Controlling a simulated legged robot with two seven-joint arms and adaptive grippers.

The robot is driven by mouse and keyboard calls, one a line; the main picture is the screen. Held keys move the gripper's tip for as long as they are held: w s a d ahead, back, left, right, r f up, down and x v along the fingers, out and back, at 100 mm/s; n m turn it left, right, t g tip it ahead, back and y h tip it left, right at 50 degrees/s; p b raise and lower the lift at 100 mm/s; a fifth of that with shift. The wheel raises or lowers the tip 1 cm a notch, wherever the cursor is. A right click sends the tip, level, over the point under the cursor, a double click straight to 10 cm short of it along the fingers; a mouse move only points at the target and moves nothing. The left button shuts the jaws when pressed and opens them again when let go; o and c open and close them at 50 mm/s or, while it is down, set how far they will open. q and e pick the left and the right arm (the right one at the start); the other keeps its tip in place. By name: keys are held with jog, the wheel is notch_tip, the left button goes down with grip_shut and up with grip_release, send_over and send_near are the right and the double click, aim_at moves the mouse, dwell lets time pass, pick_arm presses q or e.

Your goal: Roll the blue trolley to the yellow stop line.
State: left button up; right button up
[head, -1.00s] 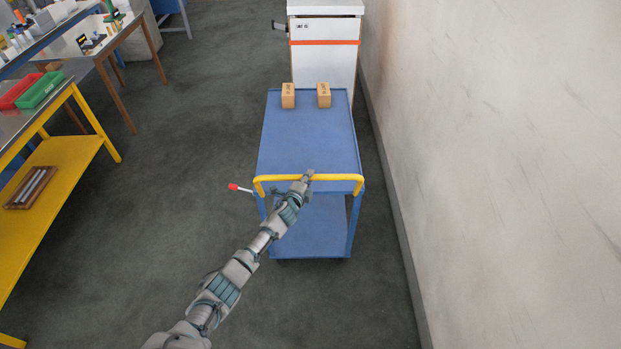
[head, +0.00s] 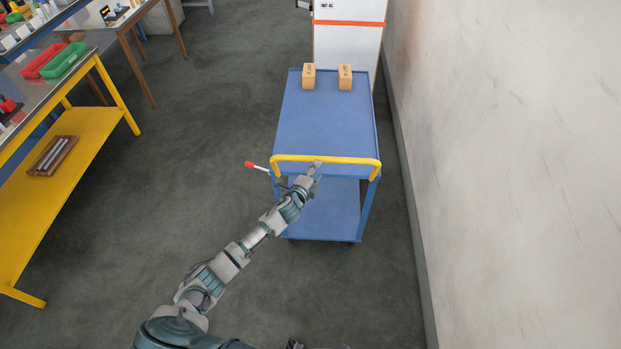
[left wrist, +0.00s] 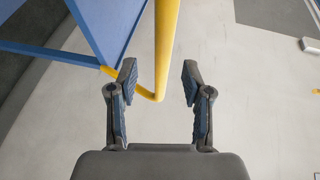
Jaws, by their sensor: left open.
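The blue trolley (head: 325,120) stands on the grey floor beside the wall, with two small brown boxes, one left (head: 309,77) and one right (head: 345,78), at the far end of its top. Its yellow handle (head: 350,160) runs across the near end. My left gripper (head: 315,168) is at the handle, near its middle. In the left wrist view the left gripper (left wrist: 160,82) is open, with the yellow bar (left wrist: 164,50) between its fingers and no finger clearly touching it. I see no yellow line on the floor. My right gripper is not in view.
A white cabinet (head: 347,48) with an orange band stands just beyond the trolley. The wall (head: 500,170) is close on the right. A red-tipped lever (head: 250,165) sticks out left of the trolley. A yellow-framed bench (head: 75,185) stands at left, with open floor between.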

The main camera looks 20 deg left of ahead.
pick_arm(q)
jog(key=v, duration=0.2)
jog(key=a+v, duration=0.1)
jog(key=v, duration=0.1)
jog(key=shift+s+f, duration=0.15)
jog(key=shift+s, duration=0.2)
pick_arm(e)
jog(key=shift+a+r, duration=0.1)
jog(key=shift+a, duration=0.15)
pick_arm(q)
jog(key=shift+d, duration=0.2)
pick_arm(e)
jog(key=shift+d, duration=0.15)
